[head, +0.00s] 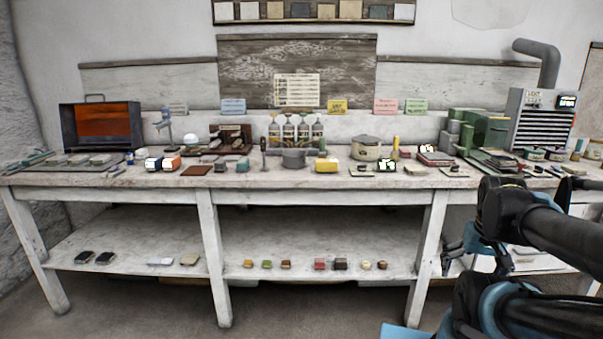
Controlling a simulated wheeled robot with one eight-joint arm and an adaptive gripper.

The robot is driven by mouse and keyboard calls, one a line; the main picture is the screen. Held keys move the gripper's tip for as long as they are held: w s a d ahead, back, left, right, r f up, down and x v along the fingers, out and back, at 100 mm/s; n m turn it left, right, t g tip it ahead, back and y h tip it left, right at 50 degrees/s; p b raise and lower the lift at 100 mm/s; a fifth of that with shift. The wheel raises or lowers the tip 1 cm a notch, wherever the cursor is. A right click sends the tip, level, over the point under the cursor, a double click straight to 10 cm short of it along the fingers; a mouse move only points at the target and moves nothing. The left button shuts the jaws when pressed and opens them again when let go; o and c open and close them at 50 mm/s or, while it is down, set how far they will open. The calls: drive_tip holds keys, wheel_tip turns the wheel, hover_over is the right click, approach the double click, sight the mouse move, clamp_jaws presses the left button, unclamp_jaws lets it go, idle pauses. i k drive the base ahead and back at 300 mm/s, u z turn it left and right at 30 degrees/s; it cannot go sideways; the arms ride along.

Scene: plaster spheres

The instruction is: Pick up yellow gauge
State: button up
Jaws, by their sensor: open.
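I cannot tell for certain which thing is the yellow gauge. A small yellow block (326,164) sits on the workbench top near the middle, just right of a grey pot. A thin upright yellow piece (396,147) stands farther right, beside a lidded pot. A tiny yellow piece (248,263) lies on the lower shelf. My gripper (478,258) is at the lower right, in front of the bench and below its top, with its dark fingers apart. It is well away from all these yellow things and seems empty.
The long workbench (260,183) is crowded with blocks, pots, bottles (296,132) and tools. An orange-faced box (102,127) stands left, a grey vented unit (540,122) right. The lower shelf (330,233) has wide free room behind its front row.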

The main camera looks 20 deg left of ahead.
sight(327, 166)
drive_tip(key=u, duration=1.05)
drive_tip(key=k, duration=1.25)
drive_tip(key=z, duration=0.3)
drive_tip(key=i, duration=1.8)
drive_tip(key=u, duration=0.45)
